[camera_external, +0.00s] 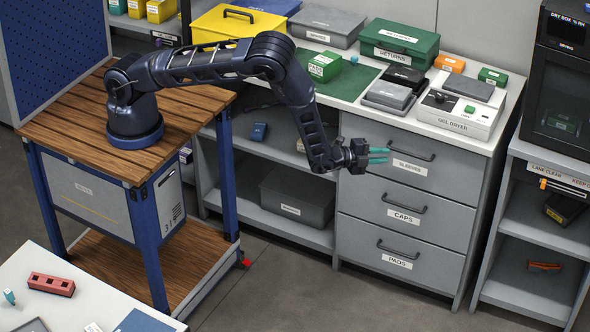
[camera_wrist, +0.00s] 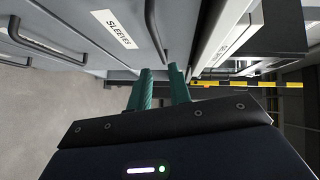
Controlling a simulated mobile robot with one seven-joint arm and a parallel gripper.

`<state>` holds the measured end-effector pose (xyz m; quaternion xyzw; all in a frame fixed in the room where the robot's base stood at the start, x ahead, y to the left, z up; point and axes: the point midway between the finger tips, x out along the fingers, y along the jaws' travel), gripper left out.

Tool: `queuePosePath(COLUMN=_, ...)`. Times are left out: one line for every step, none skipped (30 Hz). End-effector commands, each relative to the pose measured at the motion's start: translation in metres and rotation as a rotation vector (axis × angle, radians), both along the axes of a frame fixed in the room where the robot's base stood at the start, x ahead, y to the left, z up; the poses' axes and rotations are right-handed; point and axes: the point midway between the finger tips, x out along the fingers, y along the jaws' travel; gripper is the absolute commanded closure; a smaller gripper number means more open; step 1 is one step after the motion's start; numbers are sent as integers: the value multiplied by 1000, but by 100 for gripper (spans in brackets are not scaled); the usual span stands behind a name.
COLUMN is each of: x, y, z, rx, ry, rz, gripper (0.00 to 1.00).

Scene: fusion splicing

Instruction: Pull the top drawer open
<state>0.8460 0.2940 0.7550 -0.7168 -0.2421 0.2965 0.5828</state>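The grey top drawer, labelled SLEEVES (camera_external: 409,168), is shut, its front level with the drawers below. Its dark bar handle (camera_external: 411,155) sits above the label. My gripper (camera_external: 387,155) is at the left end of this handle, its teal fingers pointing at the drawer front. In the wrist view the fingers (camera_wrist: 160,72) are a little apart, with a narrow gap. The handle (camera_wrist: 151,30) runs down the picture towards that gap. I cannot tell whether it lies between the fingertips or touches them.
The CAPS drawer (camera_external: 402,202) and PADS drawer (camera_external: 400,255) below are shut. The gel dryer (camera_external: 452,115) and several boxes stand on the counter above. Open shelves are on the left, and a dry box rack (camera_external: 530,222) on the right. The floor before the drawers is clear.

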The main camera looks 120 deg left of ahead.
Motion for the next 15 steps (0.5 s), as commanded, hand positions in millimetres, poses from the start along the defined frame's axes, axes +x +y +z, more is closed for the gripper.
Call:
queuePosePath(x=1, y=2, z=-1, rx=3, ry=0, rz=0, gripper=80)
queuePosePath(x=3, y=3, z=-1, rx=4, ry=-1, rz=0, gripper=80)
queuePosePath(x=5, y=6, z=-1, rx=4, ry=-1, rz=-1, gripper=80)
queuePosePath(x=8, y=8, z=-1, rx=3, ry=-2, rz=-1, gripper=80)
queuePosePath(x=10, y=11, z=-2, rx=3, ry=-1, rz=0, gripper=80)
queuePosePath(x=14, y=15, z=-3, rx=2, ry=0, rz=1, gripper=80)
queuePosePath(x=17, y=18, z=-4, rx=1, ry=-1, rz=0, gripper=80)
queuePosePath(x=21, y=21, z=-4, rx=1, ry=-1, rz=0, gripper=80)
queuePosePath(x=26, y=26, z=-6, rx=1, ry=-2, rz=0, gripper=80)
queuePosePath(x=29, y=30, z=-6, rx=1, ry=-3, rz=1, gripper=80)
queuePosePath(x=33, y=34, z=-7, rx=1, ry=-1, rz=1, gripper=80)
queuePosePath(x=38, y=39, z=-8, rx=1, ry=-1, rz=1, gripper=80)
queuePosePath(x=42, y=42, z=-8, rx=1, ry=-1, rz=1, gripper=80)
queuePosePath(x=46, y=46, z=-9, rx=1, ry=-3, rz=1, gripper=80)
queuePosePath(x=50, y=50, z=-10, rx=1, ry=-3, rz=2, gripper=80)
